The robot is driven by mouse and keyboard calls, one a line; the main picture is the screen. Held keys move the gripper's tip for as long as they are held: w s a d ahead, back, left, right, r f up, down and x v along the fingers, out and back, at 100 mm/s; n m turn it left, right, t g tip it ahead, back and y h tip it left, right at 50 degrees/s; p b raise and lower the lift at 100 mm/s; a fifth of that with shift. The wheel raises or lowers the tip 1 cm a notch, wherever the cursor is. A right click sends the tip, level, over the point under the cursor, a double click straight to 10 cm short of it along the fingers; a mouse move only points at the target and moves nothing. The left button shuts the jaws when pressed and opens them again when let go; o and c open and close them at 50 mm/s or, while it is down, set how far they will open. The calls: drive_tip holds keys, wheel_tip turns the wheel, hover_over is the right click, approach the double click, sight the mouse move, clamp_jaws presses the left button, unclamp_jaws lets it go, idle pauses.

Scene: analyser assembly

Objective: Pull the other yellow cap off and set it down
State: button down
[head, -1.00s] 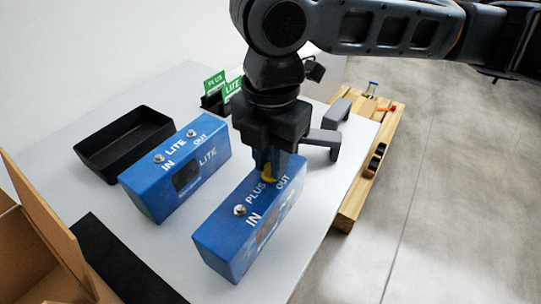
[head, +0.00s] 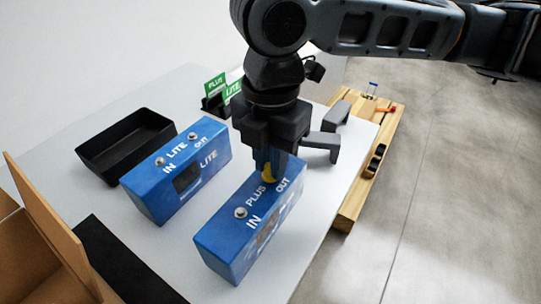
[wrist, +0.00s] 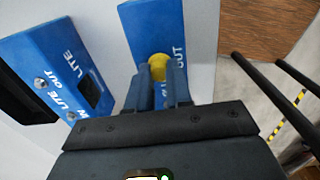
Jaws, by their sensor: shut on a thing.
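The blue PLUS analyser (head: 232,233) stands on the white table, nearer me than the blue LITE analyser (head: 168,192). A yellow cap (head: 269,172) is at the PLUS analyser's OUT end; it also shows in the wrist view (wrist: 159,68). My gripper (head: 268,168) points down over that end and is shut on the yellow cap. The fingers partly hide the cap, and I cannot tell whether it still touches its port. The PLUS analyser's IN port (head: 240,213) shows a bare metal fitting. Both LITE ports are bare metal too.
A black tray (head: 126,150) lies at the back left of the table. Green PLUS and LITE cards (head: 215,84) stand behind my gripper. A cardboard box (head: 45,225) is at the front left, beside a black mat (head: 120,270). A wooden bench (head: 352,200) stands to the right.

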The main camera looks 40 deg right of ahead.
drive_tip(key=shift+r, duration=0.1)
drive_tip(key=shift+r+p, duration=3.15)
drive_tip(key=shift+r, duration=0.3)
